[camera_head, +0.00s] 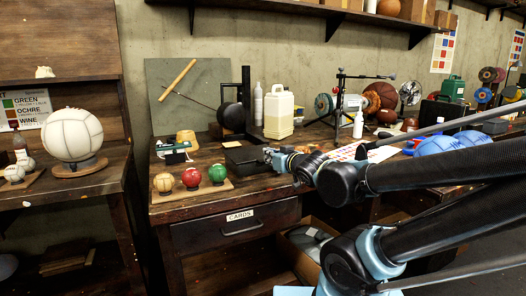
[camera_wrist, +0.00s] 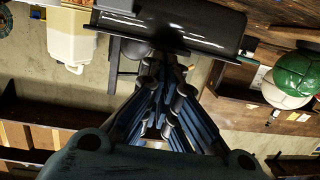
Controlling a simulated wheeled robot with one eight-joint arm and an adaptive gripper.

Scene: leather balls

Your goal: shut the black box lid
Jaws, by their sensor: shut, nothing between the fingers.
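The black box (camera_head: 244,160) sits on the wooden desk behind and right of the small coloured balls. It looks low and dark in the head view, and I cannot tell clearly how far its lid stands open. My gripper (camera_head: 270,153) is at the box's right side, low over the desk. In the wrist view, a glossy black panel of the box (camera_wrist: 175,28) spans the top of the picture. My gripper (camera_wrist: 165,62) is shut and empty, with its fingertips close to that panel's edge. I cannot tell whether they touch it.
Tan (camera_head: 164,183), red (camera_head: 191,178) and green (camera_head: 217,173) balls stand on a wooden strip left of the box. A cream jug (camera_head: 279,112) and a black stand (camera_head: 236,112) are behind it. A drawer (camera_head: 235,228) is below. Printed sheets (camera_head: 368,153) lie to the right.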

